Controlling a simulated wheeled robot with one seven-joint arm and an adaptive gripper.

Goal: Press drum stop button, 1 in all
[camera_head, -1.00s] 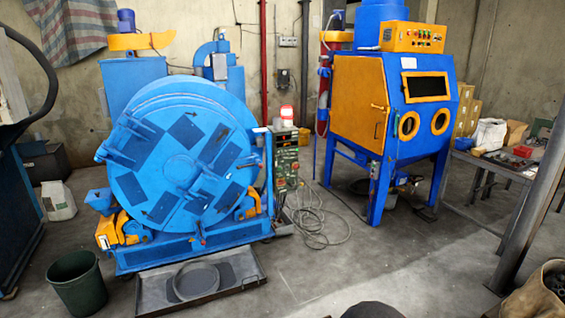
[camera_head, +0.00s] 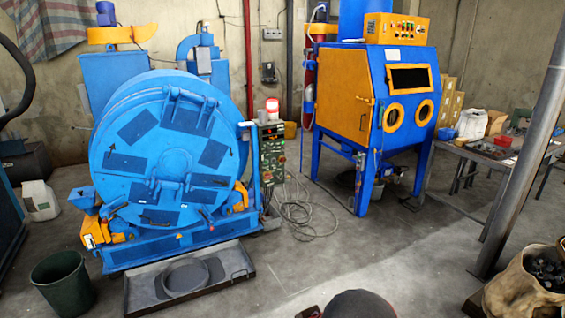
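The big blue drum (camera_head: 165,160) stands at left on its blue base, its round front door facing me. Its green control panel (camera_head: 272,158) stands upright at the drum's right side, with several small buttons and knobs and a dark display near the top. A red and white lamp (camera_head: 272,107) sits on top of the panel. The stop button cannot be told apart from the other controls at this size. A dark rounded shape with a reddish part shows at the bottom edge; I cannot tell whether it belongs to my arm. My gripper is not in view.
A grey tray (camera_head: 235,262) lies before the drum, with a dark green bucket (camera_head: 62,283) to its left. Loose cables (camera_head: 300,212) lie right of the panel. A blue and orange blasting cabinet (camera_head: 350,95) stands behind. The middle floor is clear.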

